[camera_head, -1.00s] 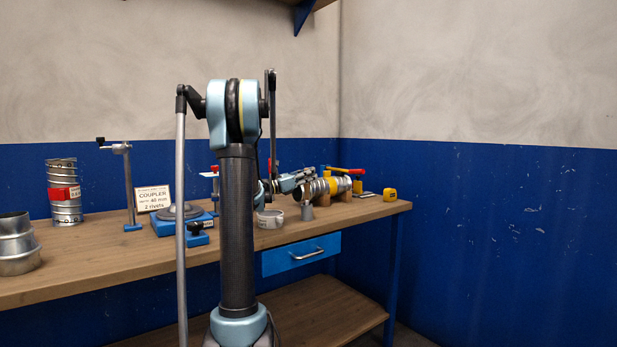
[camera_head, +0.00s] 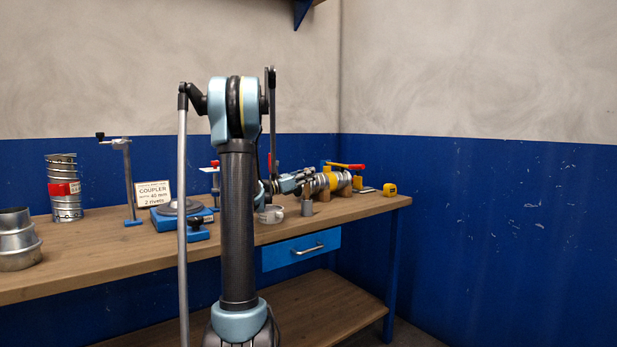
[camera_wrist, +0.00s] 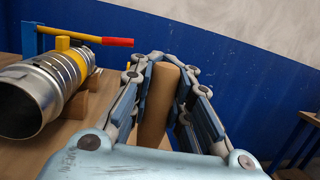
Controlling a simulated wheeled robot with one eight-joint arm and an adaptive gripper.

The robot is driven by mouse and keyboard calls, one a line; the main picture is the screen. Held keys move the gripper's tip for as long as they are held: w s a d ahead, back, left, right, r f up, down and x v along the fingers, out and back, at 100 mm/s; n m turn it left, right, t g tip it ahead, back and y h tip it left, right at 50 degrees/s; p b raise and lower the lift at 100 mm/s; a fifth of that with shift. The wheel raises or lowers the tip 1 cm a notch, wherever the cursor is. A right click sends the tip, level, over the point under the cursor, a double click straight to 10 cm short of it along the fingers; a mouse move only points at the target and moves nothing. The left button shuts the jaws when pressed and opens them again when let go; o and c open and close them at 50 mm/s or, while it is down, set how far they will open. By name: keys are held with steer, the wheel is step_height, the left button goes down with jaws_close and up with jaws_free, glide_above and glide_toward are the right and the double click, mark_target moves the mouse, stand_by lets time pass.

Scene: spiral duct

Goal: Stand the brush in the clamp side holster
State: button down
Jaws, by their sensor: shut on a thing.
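My gripper (camera_wrist: 163,95) is shut on a brown, wood-coloured block, which I take to be the brush (camera_wrist: 158,108). It stands between the two fingers in the wrist view, and its lower end is hidden. In the head view my gripper (camera_head: 302,182) is small, over the bench beside the duct, and the brush cannot be made out there.
The spiral duct (camera_wrist: 40,88) with a yellow band lies left of my gripper, near a clamp with a red handle (camera_wrist: 117,41). A yellow tape measure (camera_head: 390,190) lies near the bench's (camera_head: 110,262) right end. A blue wall stands behind.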

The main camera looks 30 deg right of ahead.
steer(key=c, duration=1.4)
jaws_free()
steer(key=v, duration=1.2)
